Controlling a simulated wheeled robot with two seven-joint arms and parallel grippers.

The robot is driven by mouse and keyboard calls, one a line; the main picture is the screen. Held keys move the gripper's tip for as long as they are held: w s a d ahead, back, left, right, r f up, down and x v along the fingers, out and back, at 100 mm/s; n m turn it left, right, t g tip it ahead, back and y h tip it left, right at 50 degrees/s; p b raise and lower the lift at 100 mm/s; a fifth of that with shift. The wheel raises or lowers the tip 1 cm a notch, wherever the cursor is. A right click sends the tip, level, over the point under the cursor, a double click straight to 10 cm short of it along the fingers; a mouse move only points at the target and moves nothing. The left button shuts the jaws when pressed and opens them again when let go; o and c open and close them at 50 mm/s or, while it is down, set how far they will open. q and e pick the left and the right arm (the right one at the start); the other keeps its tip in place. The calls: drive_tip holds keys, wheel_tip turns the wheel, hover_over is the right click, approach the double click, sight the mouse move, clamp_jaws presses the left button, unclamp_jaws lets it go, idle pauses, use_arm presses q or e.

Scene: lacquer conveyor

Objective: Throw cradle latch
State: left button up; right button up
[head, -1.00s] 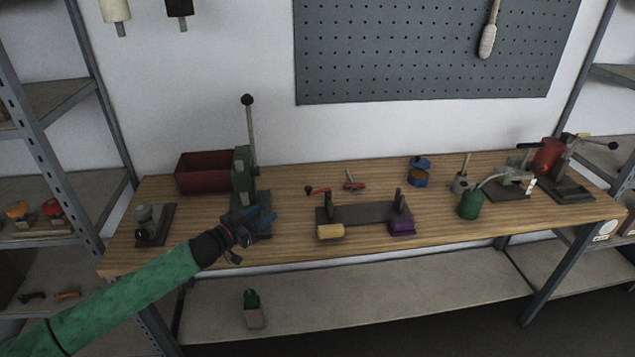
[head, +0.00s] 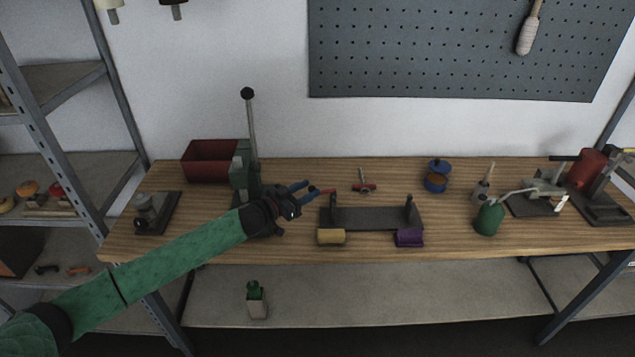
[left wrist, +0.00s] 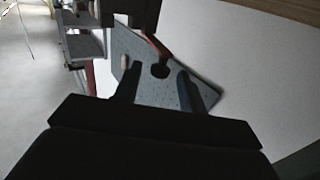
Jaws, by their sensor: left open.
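A dark grey cradle (head: 375,217) with two short uprights stands on the bench, a yellow block (head: 331,237) and a purple block (head: 409,237) at its front. I cannot make out which part is its latch. My left gripper (head: 313,187) is open and empty, above the bench just left of the cradle. A red piece (head: 327,192) shows just beyond its blue fingertips; the gripper partly hides it. In the left wrist view, a dark round knob (left wrist: 160,71) on a reddish stem appears between the open fingers. I cannot tell its distance. My right gripper is not in view.
A green lever press (head: 243,165) stands left of my gripper, partly behind my arm. A red bin (head: 210,160) is behind it. A red T-handled tool (head: 364,187) lies behind the cradle.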

use_arm(q)
drive_tip(key=x, duration=0.2)
drive_tip(key=shift+w+d+r+p, duration=0.1)
drive_tip(key=shift+w+d+p, duration=0.1)
drive_tip(key=shift+d+p, duration=0.15)
drive_tip(key=shift+w+d, duration=0.25)
drive_tip(key=shift+d, duration=0.05)
drive_tip(key=shift+w+d, duration=0.2)
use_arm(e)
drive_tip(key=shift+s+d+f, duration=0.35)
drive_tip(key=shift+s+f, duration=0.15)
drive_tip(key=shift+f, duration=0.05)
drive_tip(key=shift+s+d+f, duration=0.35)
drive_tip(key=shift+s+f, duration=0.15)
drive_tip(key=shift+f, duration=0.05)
use_arm(q)
drive_tip(key=shift+s, duration=0.1)
clamp_jaws()
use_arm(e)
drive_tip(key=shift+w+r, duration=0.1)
